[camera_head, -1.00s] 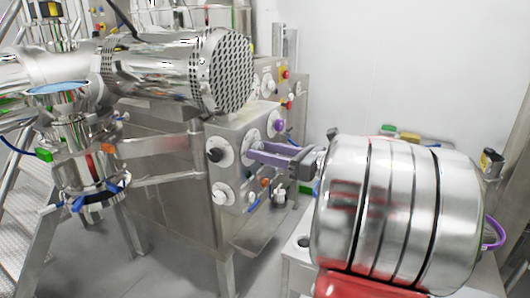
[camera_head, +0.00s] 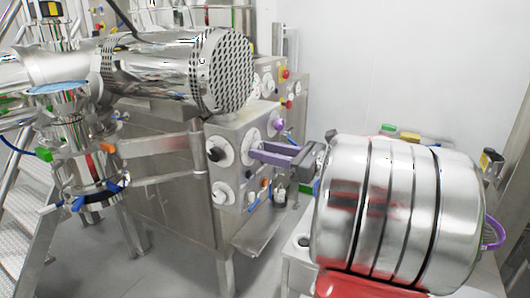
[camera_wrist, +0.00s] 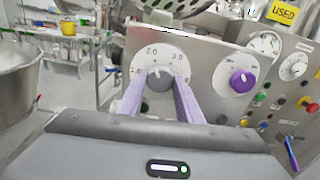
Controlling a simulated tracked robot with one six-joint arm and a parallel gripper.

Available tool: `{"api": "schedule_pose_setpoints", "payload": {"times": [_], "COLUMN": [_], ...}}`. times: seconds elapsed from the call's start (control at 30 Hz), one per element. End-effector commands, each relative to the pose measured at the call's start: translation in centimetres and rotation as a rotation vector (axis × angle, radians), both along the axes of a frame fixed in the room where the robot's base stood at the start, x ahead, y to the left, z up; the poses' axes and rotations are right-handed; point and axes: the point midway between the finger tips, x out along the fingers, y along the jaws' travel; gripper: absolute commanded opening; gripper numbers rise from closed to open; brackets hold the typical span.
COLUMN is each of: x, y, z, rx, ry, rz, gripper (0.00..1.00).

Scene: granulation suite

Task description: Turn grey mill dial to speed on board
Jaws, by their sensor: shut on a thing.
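The grey mill dial (camera_wrist: 159,79) sits on a white scale plate (camera_wrist: 166,57) in the wrist view, with readings such as 2.0 and 3.0 around it. My gripper (camera_wrist: 160,88) is shut on this dial, its two purple fingers on either side of the knob. In the head view my gripper (camera_head: 256,150) reaches the control panel (camera_head: 228,170) from the right, and its fingers hide the dial there. A purple knob (camera_wrist: 242,80) on its own plate is to the right of the grey dial. I see no board with a speed in these frames.
Gauges (camera_wrist: 293,66), a red knob (camera_wrist: 309,104) and several small buttons are on the panel's right. A black knob (camera_head: 215,154) and a white knob (camera_head: 220,194) are to its left. A perforated steel drum (camera_head: 228,70) overhangs the panel.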

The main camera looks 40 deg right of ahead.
Motion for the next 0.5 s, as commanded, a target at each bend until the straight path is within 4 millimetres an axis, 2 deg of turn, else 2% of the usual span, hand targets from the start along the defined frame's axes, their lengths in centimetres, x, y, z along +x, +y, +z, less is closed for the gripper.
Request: {"api": "schedule_pose_setpoints", "payload": {"times": [0.27,0.3,0.5], "x": [-0.01,-0.01,-0.01], "y": [0.00,0.00,0.00], "z": [0.01,0.01,0.00], "rx": [-0.005,-0.005,-0.005], "ry": [-0.002,-0.002,-0.002], "rz": [0.000,0.000,0.000], "gripper": [0.10,0.35,0.49]}}
